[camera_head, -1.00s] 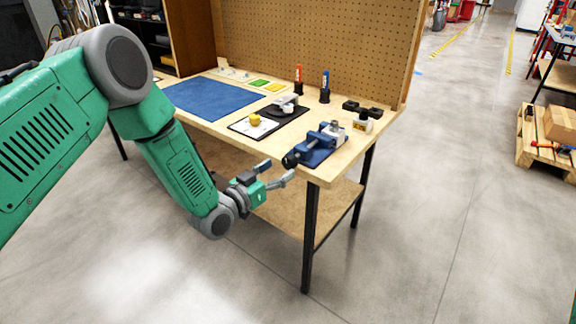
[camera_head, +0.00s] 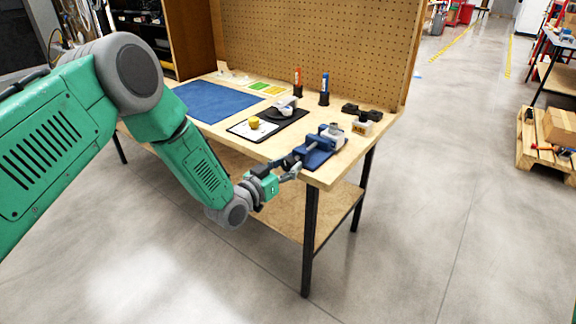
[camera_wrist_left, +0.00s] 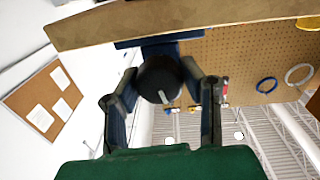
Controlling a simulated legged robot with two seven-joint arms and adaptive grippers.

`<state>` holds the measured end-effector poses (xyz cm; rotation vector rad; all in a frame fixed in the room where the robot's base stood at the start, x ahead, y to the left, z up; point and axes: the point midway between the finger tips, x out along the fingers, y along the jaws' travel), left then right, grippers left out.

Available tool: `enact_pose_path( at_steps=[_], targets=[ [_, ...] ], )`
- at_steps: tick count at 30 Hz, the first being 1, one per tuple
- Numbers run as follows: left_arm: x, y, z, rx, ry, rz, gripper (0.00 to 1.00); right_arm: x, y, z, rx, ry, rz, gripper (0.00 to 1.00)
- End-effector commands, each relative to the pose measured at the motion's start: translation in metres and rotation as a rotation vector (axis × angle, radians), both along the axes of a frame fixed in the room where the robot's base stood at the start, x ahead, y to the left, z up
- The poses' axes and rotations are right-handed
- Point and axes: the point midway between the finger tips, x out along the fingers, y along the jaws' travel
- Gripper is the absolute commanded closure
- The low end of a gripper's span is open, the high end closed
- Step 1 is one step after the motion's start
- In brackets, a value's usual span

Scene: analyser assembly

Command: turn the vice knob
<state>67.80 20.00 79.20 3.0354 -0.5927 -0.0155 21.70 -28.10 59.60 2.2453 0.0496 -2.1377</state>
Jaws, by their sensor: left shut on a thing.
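The blue vice (camera_head: 318,152) is mounted at the front right corner of the wooden workbench. Its black round knob (camera_wrist_left: 160,79) faces my wrist camera, with a pale mark on its face. My left gripper (camera_head: 291,168) is at the bench's front edge, at the knob end of the vice. In the wrist view its two fingers stand on either side of the knob and are shut on it. In the head view the gripper hides most of the knob. My right gripper is in neither view.
The bench top (camera_head: 222,133) also holds a blue mat (camera_head: 215,101), a dark board with a yellow part (camera_head: 254,122), red and blue bottles, and small black parts. A pegboard (camera_head: 310,50) stands behind. The floor in front is clear.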

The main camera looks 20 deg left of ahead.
Motion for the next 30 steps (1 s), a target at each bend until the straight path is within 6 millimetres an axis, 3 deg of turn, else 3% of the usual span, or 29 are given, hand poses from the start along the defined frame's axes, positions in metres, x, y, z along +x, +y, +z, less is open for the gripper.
enact_pose_path(
  at_steps=[30],
  targets=[
    [-0.0007,-0.0003,-0.0009,0.492,-0.176,0.0,0.94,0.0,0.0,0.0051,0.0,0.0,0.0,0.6]
  ],
)
